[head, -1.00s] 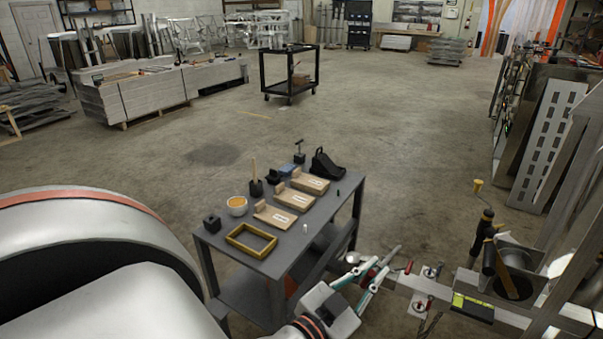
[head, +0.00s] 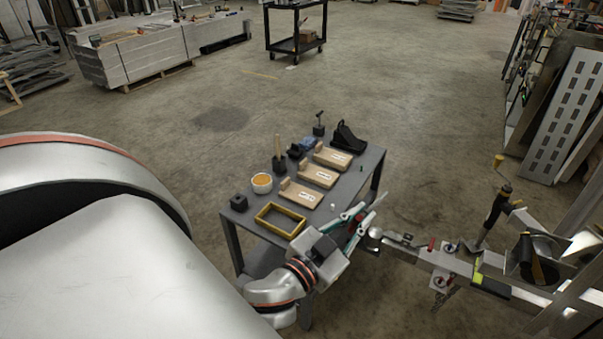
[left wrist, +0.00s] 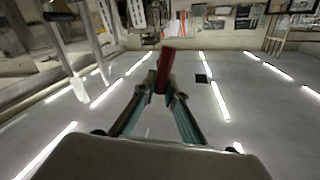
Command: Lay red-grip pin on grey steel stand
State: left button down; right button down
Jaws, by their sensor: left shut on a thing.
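My left gripper (head: 360,224) is shut on the red-grip pin (head: 353,236). In the head view the fingers cover much of the pin, and only some red shows between them. In the left wrist view the red grip (left wrist: 166,70) stands up between the two teal fingertips. The grey steel stand (head: 357,186) is the dark grey table with a lower shelf. The gripper appears at the front right corner of its top; whether pin or fingers touch it I cannot tell. My right gripper is not in view.
The stand carries several wooden blocks (head: 317,174), a yellow frame (head: 263,211), an orange-filled bowl (head: 262,181), a black cube (head: 239,203) and a black wheel chock (head: 347,139). A trailer tongue (head: 430,255) lies just right of the gripper. Bare top shows along the stand's right side.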

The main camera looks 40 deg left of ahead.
aim_at(312, 185)
jog(key=i+j, duration=0.1)
jog(key=j, duration=0.25)
jog(key=i+j+u, duration=0.15)
jog(key=j, duration=0.25)
jog(key=i+j+u, duration=0.1)
jog(key=i+j, duration=0.35)
